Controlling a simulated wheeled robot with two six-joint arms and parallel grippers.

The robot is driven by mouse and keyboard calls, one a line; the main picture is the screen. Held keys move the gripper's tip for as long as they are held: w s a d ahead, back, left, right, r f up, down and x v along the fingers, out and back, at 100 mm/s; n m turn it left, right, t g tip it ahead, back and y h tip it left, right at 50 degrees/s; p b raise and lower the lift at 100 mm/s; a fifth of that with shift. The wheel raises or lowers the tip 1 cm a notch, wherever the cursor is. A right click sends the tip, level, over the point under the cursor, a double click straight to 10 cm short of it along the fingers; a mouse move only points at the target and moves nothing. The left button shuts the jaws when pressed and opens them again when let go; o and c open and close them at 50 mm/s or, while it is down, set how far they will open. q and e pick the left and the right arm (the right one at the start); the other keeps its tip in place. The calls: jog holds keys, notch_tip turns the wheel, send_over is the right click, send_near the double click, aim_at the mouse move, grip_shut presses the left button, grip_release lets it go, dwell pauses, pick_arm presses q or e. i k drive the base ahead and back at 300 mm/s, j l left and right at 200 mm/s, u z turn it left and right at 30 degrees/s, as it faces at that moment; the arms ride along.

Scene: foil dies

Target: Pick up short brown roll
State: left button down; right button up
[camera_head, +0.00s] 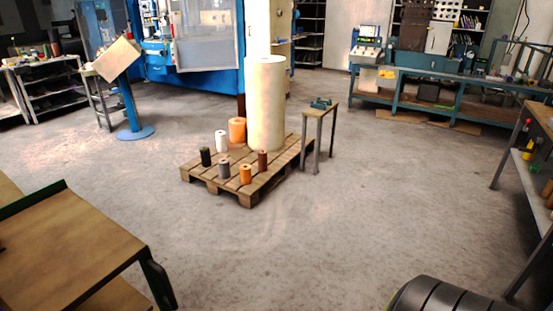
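The short brown roll (262,160) stands upright on the wooden pallet (246,198) in the middle of the view, near the pallet's right side. It is dark reddish brown. A small orange roll (245,174) stands just in front and to its left, and a tall cream roll (266,105) stands behind it. Neither of my grippers shows in the head view.
Grey, black and white small rolls and a larger orange roll (237,130) share the pallet. A small stand (319,112) is close to its right. A wooden-topped table (75,245) is at front left, a black rounded object (440,297) at front right. Floor before the pallet is clear.

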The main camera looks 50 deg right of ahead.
aim_at(263, 154)
jog(key=z, duration=1.2)
